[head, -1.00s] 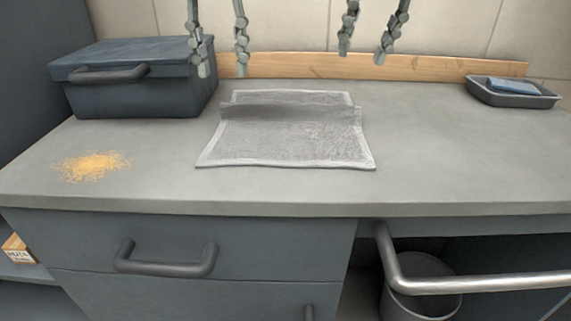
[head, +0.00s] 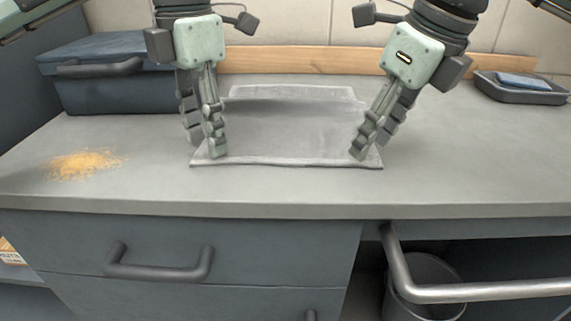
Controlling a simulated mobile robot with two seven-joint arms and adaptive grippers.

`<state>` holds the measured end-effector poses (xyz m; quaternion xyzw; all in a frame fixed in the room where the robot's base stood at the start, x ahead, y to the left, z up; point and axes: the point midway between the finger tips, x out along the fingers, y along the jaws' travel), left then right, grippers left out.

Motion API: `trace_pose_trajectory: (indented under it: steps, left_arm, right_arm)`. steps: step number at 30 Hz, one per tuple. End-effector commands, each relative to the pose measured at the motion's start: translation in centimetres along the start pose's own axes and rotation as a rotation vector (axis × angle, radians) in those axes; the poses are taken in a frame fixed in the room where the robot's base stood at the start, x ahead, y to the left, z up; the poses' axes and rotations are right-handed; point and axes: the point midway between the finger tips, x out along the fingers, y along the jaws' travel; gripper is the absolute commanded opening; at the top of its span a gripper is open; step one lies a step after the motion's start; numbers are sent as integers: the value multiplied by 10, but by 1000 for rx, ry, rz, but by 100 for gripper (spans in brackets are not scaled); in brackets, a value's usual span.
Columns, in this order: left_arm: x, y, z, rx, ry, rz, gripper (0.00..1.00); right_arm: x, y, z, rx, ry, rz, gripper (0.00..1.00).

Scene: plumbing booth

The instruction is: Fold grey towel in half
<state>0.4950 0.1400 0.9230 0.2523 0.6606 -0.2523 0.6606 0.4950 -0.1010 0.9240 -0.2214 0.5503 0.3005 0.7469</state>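The grey towel (head: 285,128) lies on the counter in the middle of the head view, its front edge near the counter's front. A crosswise crease or layer edge runs near its back, with a narrow pale strip (head: 290,92) behind it. My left gripper (head: 207,150) points down at the towel's front left corner, and my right gripper (head: 370,147) at its front right corner. Both pairs of fingertips look apart, one finger nearer the camera. Whether they touch the cloth is unclear. The grippers hide parts of the side edges.
A dark lidded toolbox (head: 105,85) stands at the back left, partly behind my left arm. Yellow crumbs (head: 82,164) lie at the left. A tray (head: 520,93) with a blue sponge (head: 522,80) is at the back right. The counter right of the towel is clear.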

Motion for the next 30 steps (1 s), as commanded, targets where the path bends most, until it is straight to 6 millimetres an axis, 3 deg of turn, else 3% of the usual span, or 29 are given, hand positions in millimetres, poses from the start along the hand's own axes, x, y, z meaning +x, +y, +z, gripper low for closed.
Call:
trace_pose_trajectory:
  steps: [17,30]
  left_arm:
    - [12,0,0,-1,0,0,40]
    - [12,0,0,-1,1,0,13]
  right_arm:
    - [12,0,-4,1,1,0,40]
    - [11,0,-4,1,3,0,13]
